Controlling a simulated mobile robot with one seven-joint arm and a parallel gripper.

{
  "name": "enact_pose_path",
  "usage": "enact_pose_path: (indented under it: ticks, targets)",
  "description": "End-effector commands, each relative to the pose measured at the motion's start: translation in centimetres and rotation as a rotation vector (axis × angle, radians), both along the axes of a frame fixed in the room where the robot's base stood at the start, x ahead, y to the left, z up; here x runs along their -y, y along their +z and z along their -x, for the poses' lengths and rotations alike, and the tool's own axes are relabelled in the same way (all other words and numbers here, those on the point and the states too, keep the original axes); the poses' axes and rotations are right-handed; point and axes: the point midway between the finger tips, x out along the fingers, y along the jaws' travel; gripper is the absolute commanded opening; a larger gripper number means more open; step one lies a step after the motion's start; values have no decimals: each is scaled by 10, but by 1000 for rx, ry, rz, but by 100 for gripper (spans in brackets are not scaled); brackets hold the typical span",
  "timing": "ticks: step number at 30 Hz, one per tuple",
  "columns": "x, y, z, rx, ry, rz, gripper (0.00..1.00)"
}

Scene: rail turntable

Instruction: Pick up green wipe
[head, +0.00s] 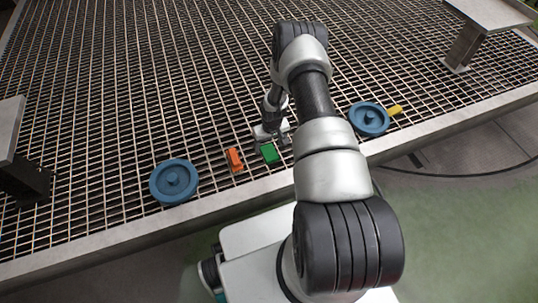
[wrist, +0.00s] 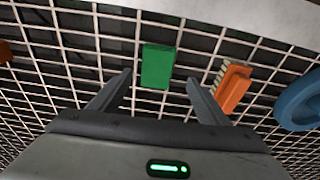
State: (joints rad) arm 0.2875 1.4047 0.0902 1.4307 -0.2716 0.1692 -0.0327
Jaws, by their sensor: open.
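The green wipe (head: 269,152) is a small flat green block lying on the metal grating near its front edge. In the wrist view the green wipe (wrist: 157,66) lies ahead of my gripper, roughly in line with the gap between the fingers. My gripper (wrist: 158,82) is open and empty, its two dark fingers apart. In the head view my gripper (head: 273,134) is just behind the wipe, partly hidden by my arm. I cannot tell the exact height of the fingers above the grating.
An orange brush (head: 235,160) with pale bristles (wrist: 234,88) lies close beside the wipe. A blue round disc (head: 174,181) is at the left. Another blue disc (head: 369,118) and a yellow object (head: 394,110) are at the right. The grating (head: 120,90) behind is mostly clear.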

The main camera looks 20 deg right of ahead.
Motion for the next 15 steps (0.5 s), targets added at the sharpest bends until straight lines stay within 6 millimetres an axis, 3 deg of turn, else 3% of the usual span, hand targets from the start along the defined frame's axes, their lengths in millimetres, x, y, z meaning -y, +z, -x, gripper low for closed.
enact_pose_path:
  ticks: [9, 15]
  targets:
    - [5, -43, -6, -1, 0, 0, 70]
    - [5, -52, -8, 0, 0, 0, 70]
